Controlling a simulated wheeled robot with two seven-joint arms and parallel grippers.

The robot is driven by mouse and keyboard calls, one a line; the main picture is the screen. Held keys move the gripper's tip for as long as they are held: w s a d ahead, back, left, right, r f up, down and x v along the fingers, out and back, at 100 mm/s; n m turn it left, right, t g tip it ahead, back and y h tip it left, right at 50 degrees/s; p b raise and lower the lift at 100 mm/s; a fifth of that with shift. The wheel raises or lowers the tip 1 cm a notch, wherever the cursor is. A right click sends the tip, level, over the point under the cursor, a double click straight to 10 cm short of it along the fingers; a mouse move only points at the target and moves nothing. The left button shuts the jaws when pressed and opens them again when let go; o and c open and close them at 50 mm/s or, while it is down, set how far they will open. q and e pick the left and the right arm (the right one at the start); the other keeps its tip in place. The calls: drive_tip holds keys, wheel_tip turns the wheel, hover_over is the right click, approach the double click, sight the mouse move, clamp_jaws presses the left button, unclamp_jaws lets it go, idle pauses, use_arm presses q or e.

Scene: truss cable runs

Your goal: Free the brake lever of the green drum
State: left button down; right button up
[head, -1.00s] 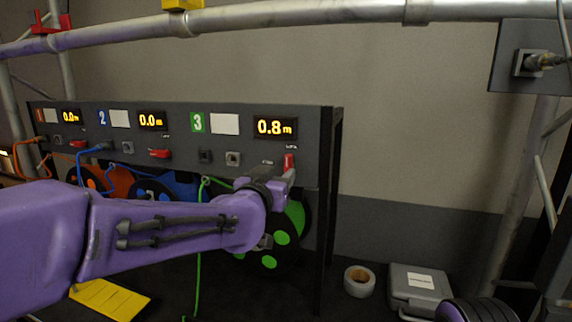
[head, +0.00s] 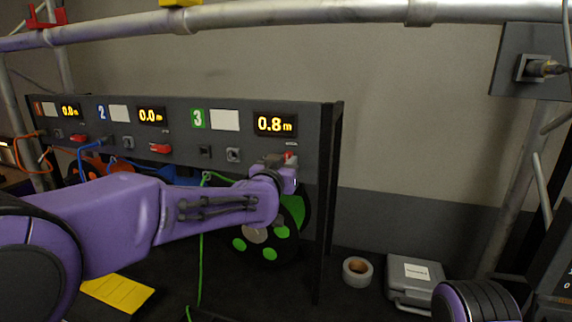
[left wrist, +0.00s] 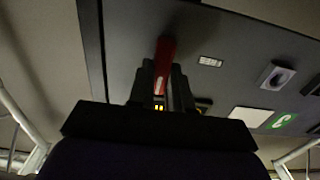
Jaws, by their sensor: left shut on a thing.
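The green drum (head: 282,232), a dark disc with green spots, hangs under the panel section marked 3. Its red brake lever (head: 289,155) is on the panel below the 0.8 m display, mostly hidden by my left gripper (head: 284,170) in the head view. In the left wrist view the red lever (left wrist: 166,60) sticks out from between the fingers of my left gripper (left wrist: 160,84), which is shut on it. A green cable (head: 201,245) hangs down beside the drum. My right gripper is not in view.
Panel sections 1 and 2 have their own red levers, at 1 (head: 79,140) and 2 (head: 160,148). A black rack post (head: 327,210) stands just right of the drum. A tape roll (head: 357,270) and a grey case (head: 416,280) lie on the floor to the right.

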use_arm(q)
drive_tip(key=shift+w+a+f+n+b, duration=0.15)
drive_tip(key=shift+n+b, duration=0.6)
drive_tip(key=shift+n, duration=2.2)
drive_tip(key=shift+s+a+f+n+b, duration=0.2)
drive_tip(key=shift+n+b, duration=0.6)
drive_tip(key=shift+n, duration=2.2)
drive_tip(key=shift+w+a+f+n+b, duration=0.25)
drive_tip(key=shift+n+b, duration=0.5)
drive_tip(key=shift+n, duration=2.2)
drive_tip(key=shift+d, duration=0.1)
drive_tip(key=c, duration=1.1)
unclamp_jaws()
drive_tip(key=shift+c, duration=0.2)
drive_tip(key=shift+o, duration=0.5)
drive_tip(key=shift+d, duration=0.15)
drive_tip(key=shift+s, duration=0.1)
